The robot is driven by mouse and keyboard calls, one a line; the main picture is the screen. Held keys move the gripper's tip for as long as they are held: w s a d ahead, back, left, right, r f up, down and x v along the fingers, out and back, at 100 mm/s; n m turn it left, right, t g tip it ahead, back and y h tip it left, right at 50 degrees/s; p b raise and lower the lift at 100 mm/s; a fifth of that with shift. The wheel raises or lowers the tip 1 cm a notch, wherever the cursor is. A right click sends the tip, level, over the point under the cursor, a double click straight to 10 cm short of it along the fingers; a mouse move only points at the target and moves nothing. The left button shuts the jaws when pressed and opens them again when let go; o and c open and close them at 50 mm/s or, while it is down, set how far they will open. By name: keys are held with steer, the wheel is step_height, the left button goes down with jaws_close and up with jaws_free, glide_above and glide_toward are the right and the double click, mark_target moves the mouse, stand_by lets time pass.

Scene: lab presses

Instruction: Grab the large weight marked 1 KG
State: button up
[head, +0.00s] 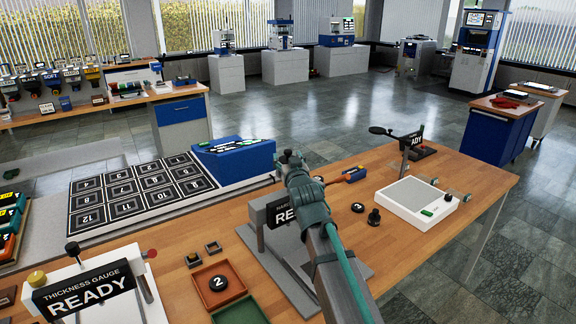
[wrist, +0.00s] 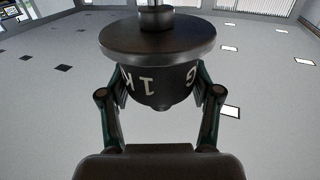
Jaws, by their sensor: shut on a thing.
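The large dark weight marked 1 KG (wrist: 158,83) is in the wrist view, with a wide round plate, a metal stem and a tapered body. Its white lettering appears upside down there. The two fingers of my gripper (wrist: 160,92) are closed on the tapered body from both sides. In the head view my gripper (head: 291,158) is above the wooden table, at the far end of my arm. I cannot make out the held weight in that view; my gripper and arm hide that spot.
A black READY display stand (head: 278,212) is beside my arm. A white device (head: 416,199), a small black weight (head: 374,217) and a round 3 piece (head: 358,208) are to the right. A numbered tray (head: 134,190), a blue box (head: 234,159) and a thickness gauge (head: 82,287) are left.

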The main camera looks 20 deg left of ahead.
steer(key=c, duration=0.5)
steer(key=shift+r, duration=0.1)
jaws_close()
steer(key=shift+r, duration=0.15)
